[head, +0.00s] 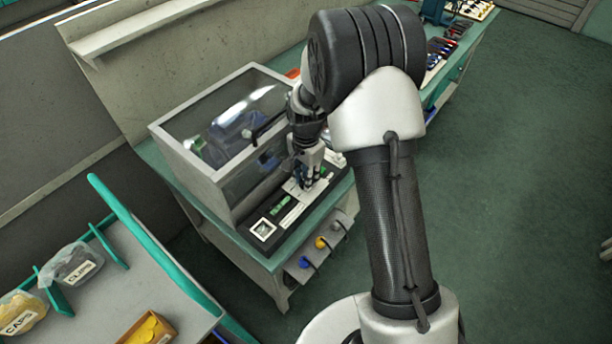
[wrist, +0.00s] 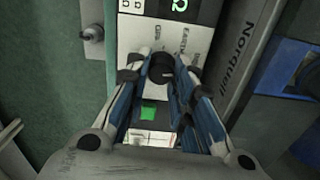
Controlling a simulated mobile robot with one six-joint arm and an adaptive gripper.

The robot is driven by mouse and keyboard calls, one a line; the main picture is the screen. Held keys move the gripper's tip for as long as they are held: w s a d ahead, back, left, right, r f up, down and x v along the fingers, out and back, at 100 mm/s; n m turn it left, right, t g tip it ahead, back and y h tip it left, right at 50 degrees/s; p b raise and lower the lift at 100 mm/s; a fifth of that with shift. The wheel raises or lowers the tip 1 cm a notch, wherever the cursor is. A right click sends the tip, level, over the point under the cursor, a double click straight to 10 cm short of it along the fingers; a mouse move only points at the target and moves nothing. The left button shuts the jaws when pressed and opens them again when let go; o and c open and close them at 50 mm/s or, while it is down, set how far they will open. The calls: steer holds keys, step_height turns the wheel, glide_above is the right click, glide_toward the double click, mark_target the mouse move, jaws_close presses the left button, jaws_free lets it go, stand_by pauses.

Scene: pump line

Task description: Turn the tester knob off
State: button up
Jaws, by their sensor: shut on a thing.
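The tester (head: 263,217) is a long black panel with light plates and green marks, along the front of the bench. Its knob (wrist: 162,68) is round and black with a light mark, on a white labelled plate (wrist: 134,36) in the wrist view. My gripper (wrist: 162,66) is shut on the knob, with a fingertip on each side of it. In the head view my gripper (head: 308,180) is over the panel, and the knob is hidden there. Lettering by the knob is too small or partly covered to read fully.
A clear-sided grey case (head: 185,160) stands right behind the panel. Coloured knobs or plugs (head: 320,243) sit on the bench front below. Green floor at right is clear.

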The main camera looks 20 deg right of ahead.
jaws_close()
steer(key=shift+n, duration=0.4)
steer(key=n+p, duration=0.1)
steer(key=n, duration=0.2)
steer(key=shift+r, duration=0.1)
steer(key=n+p, duration=0.1)
steer(key=n, duration=0.2)
steer(key=shift+a+n, duration=0.1)
steer(key=shift+n, duration=0.2)
steer(key=n+p, duration=0.1)
steer(key=n, duration=0.3)
steer(key=shift+a+n+p, duration=0.1)
steer(key=shift+n+p, duration=0.35)
steer(key=shift+n, duration=1.75)
